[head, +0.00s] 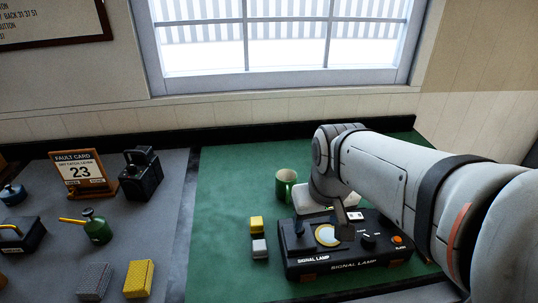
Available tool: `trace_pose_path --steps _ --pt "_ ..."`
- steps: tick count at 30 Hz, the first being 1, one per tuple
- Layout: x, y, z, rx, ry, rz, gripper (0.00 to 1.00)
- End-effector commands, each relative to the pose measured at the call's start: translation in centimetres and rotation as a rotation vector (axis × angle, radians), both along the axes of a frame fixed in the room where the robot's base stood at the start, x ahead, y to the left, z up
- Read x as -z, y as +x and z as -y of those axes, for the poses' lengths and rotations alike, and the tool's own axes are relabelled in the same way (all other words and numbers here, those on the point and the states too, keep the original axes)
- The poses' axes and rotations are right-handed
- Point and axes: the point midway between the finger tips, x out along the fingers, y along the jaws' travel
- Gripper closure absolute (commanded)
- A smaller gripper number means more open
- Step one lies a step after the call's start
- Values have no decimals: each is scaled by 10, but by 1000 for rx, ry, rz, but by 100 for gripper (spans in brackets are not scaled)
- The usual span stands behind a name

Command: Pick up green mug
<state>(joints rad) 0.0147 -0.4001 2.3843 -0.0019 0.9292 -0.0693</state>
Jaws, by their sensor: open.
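The green mug (285,190) stands upright on the green mat (235,215), behind the signal lamp box. Its light inside shows at the open top, and its right side lies close to my gripper in the picture. My gripper (320,222) is open, with its dark fingers spread over the signal lamp box, to the right of and nearer than the mug. I see nothing held between the fingers. I cannot tell how high the fingers are above the box.
A black signal lamp box (345,262) stands in front of the mug. A small yellow and grey block (258,240) is left of it. A fault card (82,170), black lantern (141,175) and green oil can (97,228) stand on the left. The mat left of the mug is clear.

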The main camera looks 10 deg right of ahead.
Motion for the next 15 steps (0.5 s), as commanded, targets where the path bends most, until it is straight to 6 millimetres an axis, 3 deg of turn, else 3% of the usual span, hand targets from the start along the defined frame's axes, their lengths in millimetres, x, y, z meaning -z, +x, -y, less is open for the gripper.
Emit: trace_pose_path --steps 8,15 --pt "2 119 0 -183 -35 -94 16" --pt "35 214 0 -342 -53 -170 16"
